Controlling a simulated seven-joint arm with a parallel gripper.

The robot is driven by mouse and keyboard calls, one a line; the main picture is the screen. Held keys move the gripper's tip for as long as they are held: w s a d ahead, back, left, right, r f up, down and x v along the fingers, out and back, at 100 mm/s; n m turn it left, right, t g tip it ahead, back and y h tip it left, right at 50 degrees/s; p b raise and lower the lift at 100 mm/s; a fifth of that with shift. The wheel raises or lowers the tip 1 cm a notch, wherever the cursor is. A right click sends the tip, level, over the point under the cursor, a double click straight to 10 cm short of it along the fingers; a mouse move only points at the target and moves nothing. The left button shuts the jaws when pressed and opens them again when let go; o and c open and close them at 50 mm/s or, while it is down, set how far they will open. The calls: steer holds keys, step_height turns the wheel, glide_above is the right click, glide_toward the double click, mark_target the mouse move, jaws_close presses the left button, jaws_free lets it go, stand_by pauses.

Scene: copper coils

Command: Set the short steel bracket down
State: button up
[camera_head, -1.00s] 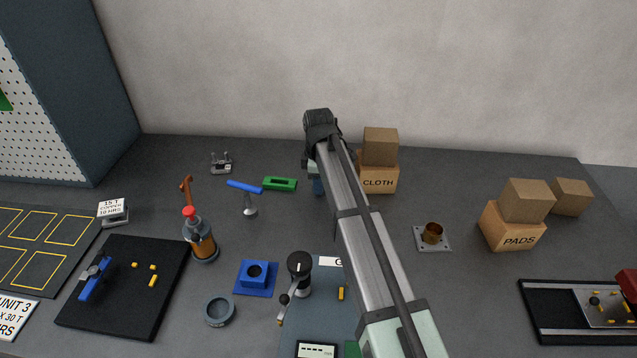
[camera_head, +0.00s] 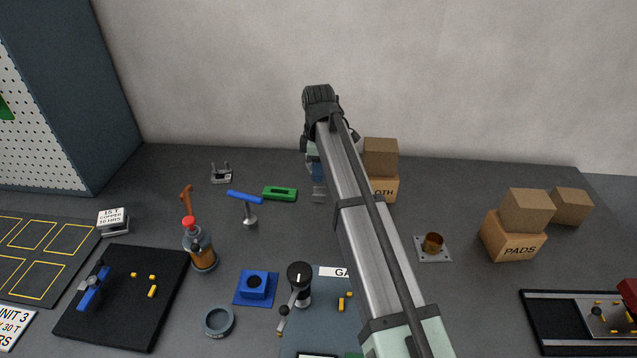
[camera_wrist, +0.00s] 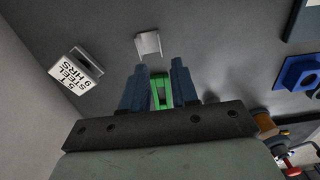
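The short steel bracket, a small grey piece (camera_wrist: 148,44), lies on the dark table just beyond my fingertips in the wrist view. It looks clear of both fingers. In the head view a grey piece (camera_head: 319,194) shows just below my gripper (camera_head: 317,176), partly covered by it; it seems to be the same bracket. My gripper (camera_wrist: 157,66) is open, with a clear gap between its two blue fingers. A green slotted block (camera_wrist: 159,92) shows through that gap; in the head view it lies on the table (camera_head: 280,193), left of the bracket.
A sign reading STEEL, 9 HRS (camera_wrist: 75,75) stands near the bracket, hidden in the head view. Cardboard boxes (camera_head: 381,157) stand close right of my gripper. The wall is behind.

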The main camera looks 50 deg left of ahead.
steer(key=shift+r, duration=1.75)
